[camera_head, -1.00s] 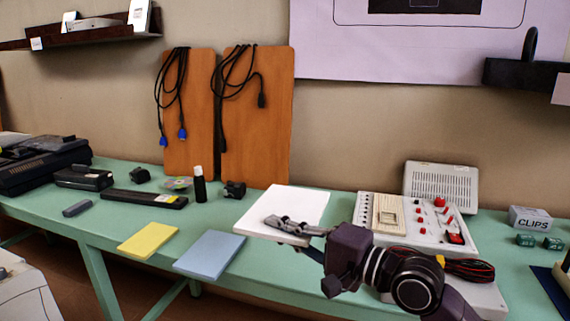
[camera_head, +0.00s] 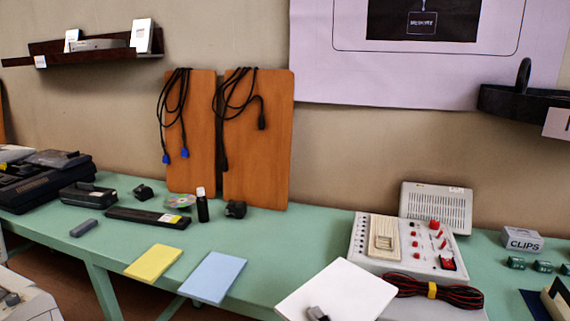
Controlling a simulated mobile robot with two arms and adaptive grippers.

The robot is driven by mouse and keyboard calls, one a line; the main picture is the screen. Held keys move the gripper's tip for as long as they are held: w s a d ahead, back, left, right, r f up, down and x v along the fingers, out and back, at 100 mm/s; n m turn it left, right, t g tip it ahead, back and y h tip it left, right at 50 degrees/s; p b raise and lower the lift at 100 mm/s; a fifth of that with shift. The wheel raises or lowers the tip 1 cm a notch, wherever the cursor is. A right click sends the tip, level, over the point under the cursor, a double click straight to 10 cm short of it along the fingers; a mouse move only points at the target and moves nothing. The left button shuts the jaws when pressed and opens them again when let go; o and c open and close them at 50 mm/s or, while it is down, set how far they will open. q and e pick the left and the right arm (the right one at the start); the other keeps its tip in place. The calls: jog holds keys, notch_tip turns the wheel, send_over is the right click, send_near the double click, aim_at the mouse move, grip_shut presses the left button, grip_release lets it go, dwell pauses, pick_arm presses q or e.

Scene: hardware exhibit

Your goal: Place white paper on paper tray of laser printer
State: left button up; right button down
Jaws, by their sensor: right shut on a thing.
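The white paper (camera_head: 345,288) is a flat white stack at the bottom centre right of the head view, over the table's front edge. My right gripper (camera_head: 318,313) shows only as a grey fingertip on top of the paper's near edge, at the bottom of the view. It is shut on the paper; the rest of it is out of view. My left gripper is not in view. A pale machine (camera_head: 22,300) shows in part at the bottom left corner; I cannot tell whether it is the laser printer. No paper tray can be made out.
A green table (camera_head: 262,240) runs across the view. Yellow paper (camera_head: 153,262) and blue paper (camera_head: 212,277) lie near its front edge. A control panel device (camera_head: 408,245) and a red-black cable bundle (camera_head: 435,290) are close to the white paper. The table's middle is clear.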

pick_arm(q)
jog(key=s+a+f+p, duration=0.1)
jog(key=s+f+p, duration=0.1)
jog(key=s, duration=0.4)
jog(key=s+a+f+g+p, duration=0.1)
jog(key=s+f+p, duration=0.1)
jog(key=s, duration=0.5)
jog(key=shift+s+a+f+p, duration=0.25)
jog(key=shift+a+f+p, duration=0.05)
jog(key=shift+p, duration=0.05)
pick_arm(e)
jog(key=s+d+m+t+h, duration=0.2)
jog(key=s+d+m+h, duration=0.3)
jog(key=s+d+h, duration=0.3)
jog(key=s+d, duration=0.3)
jog(key=d, duration=0.2)
jog(key=shift+s+f+m, duration=0.15)
jog(key=shift+f+m, duration=0.15)
jog(key=shift+f, duration=0.1)
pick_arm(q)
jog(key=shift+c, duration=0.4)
